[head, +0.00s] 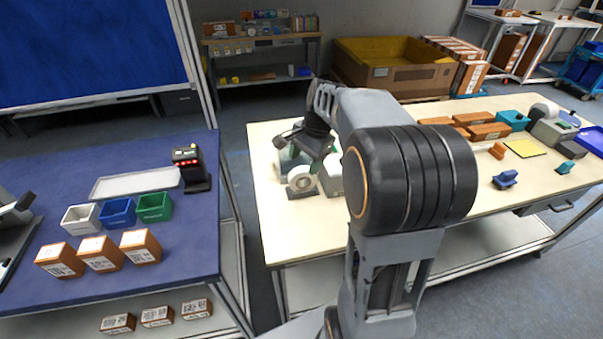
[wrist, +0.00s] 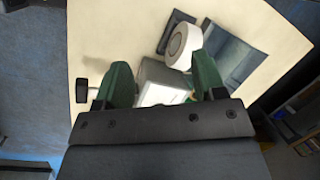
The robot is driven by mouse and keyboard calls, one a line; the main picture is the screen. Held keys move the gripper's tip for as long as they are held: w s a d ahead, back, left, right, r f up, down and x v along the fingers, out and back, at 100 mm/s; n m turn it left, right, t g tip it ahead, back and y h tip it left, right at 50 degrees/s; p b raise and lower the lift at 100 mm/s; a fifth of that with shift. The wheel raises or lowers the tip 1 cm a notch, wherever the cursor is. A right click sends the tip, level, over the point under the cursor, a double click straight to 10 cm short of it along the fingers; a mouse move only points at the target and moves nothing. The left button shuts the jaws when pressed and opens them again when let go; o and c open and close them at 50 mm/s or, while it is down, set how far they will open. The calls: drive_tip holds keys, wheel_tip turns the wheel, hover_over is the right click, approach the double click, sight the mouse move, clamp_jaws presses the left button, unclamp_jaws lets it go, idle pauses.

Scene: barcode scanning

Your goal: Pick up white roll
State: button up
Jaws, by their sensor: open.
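The white roll (head: 301,179) sits near the left end of the cream table, on or against a dark base. My gripper (head: 312,155) is over that end of the table, close above and behind the roll. In the wrist view my gripper (wrist: 163,68) is open, its two green fingers apart. A grey and white box (wrist: 158,78) lies between the fingers in that view. Contact with the roll cannot be told.
A pale box (head: 332,176) stands right of the roll. Brown boxes (head: 489,131) and a blue item (head: 505,180) lie farther right on the cream table (head: 290,235). The blue table (head: 195,255) at left holds small bins and boxes. The cream table's front left is clear.

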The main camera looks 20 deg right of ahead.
sight(302, 177)
drive_tip(key=w+d+f+m+y+p, duration=0.1)
drive_tip(key=w+d+f+m+y, duration=0.1)
drive_tip(key=w+d+m, duration=0.45)
drive_tip(key=shift+m, duration=0.25)
drive_tip(key=x, duration=0.4)
drive_tip(key=d+x, duration=0.1)
drive_tip(key=x, duration=0.1)
drive_tip(key=shift+s+a+f+p, duration=0.1)
drive_tip(key=shift+s+f+p, duration=0.1)
drive_tip(key=shift+f+p, duration=0.25)
drive_tip(key=shift+p+x, duration=0.55)
drive_tip(key=shift+x, duration=2.75)
drive_tip(key=shift+c, duration=0.2)
drive_tip(key=c, duration=1)
